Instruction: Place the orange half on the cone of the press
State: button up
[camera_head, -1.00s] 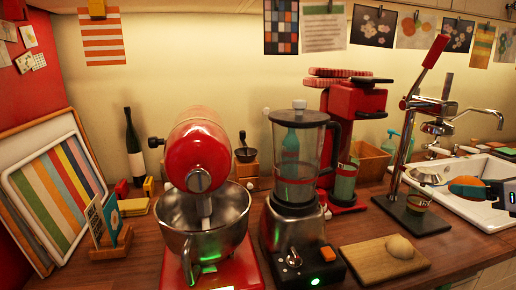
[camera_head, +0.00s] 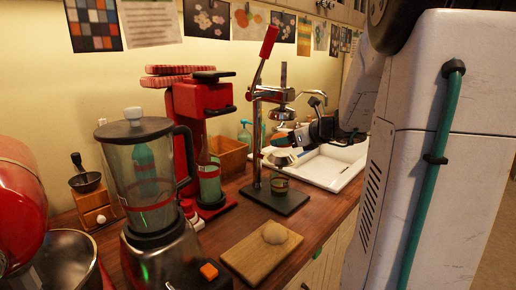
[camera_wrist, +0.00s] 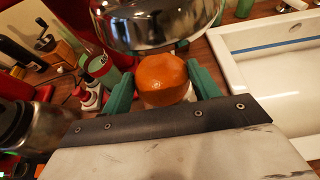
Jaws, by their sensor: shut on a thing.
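The orange half (camera_wrist: 162,80) is between the green fingers of my gripper (camera_wrist: 162,88) in the wrist view, rounded orange peel showing. My gripper is shut on it. The press (camera_head: 257,130) has a red lever, a metal column and a dark base. In the head view the orange half (camera_head: 281,138) is in the gap between the press's upper metal bell (camera_head: 284,113) and its lower metal bowl (camera_head: 282,157), apparently apart from the bowl. The cone cannot be made out. A shiny metal part of the press (camera_wrist: 155,25) is just beyond the orange half in the wrist view.
A glass cup (camera_head: 279,184) stands on the press base. A wooden board (camera_head: 250,258) with a pale rounded thing (camera_head: 275,232) lies in front. A white sink (camera_head: 335,170) is to the right. A blender (camera_head: 140,175) and red machine (camera_head: 190,115) stand left.

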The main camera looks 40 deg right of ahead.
aim_at(285, 155)
jog(key=shift+w+d, duration=0.4)
jog(key=shift+w, duration=0.25)
jog(key=shift+d+f, duration=0.1)
jog(key=shift+f, duration=1.7)
jog(key=shift+f, duration=0.2)
jog(key=o, duration=1.1)
